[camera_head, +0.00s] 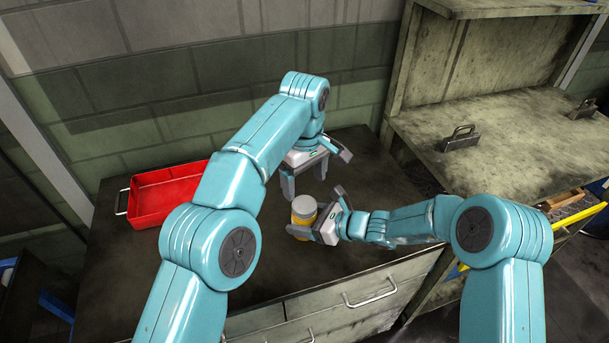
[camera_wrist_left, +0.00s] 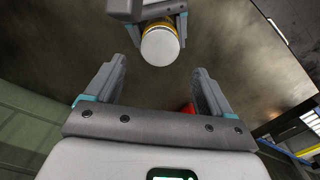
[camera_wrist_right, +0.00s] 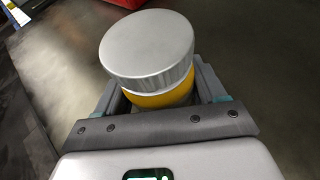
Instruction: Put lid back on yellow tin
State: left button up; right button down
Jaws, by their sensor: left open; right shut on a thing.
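The yellow tin (camera_head: 302,219) is upright at the middle of the dark worktop, with its grey lid (camera_head: 304,204) on top. The right wrist view shows the lid (camera_wrist_right: 146,48) over the yellow body (camera_wrist_right: 162,98), with a pale band between them. I cannot tell whether the lid is fully pressed down. My right gripper (camera_head: 315,213) is shut on the tin's body from the right side. My left gripper (camera_head: 305,179) is open and empty, pointing down behind and above the tin. In the left wrist view the lid (camera_wrist_left: 160,47) is just beyond its fingertips.
A red metal box (camera_head: 165,193) stands at the left of the worktop (camera_head: 130,270). Drawers with handles (camera_head: 370,297) form the front. A bench with grey metal handles (camera_head: 460,138) stands at the right. The worktop between box and tin is clear.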

aim_at(305, 204)
pick_arm(q)
notch_tip(305, 204, down, 7)
dwell(0.4)
jog(key=c, duration=1.1)
jog(key=m, duration=0.6)
jog(key=shift+m, duration=0.3)
jog(key=o, duration=1.2)
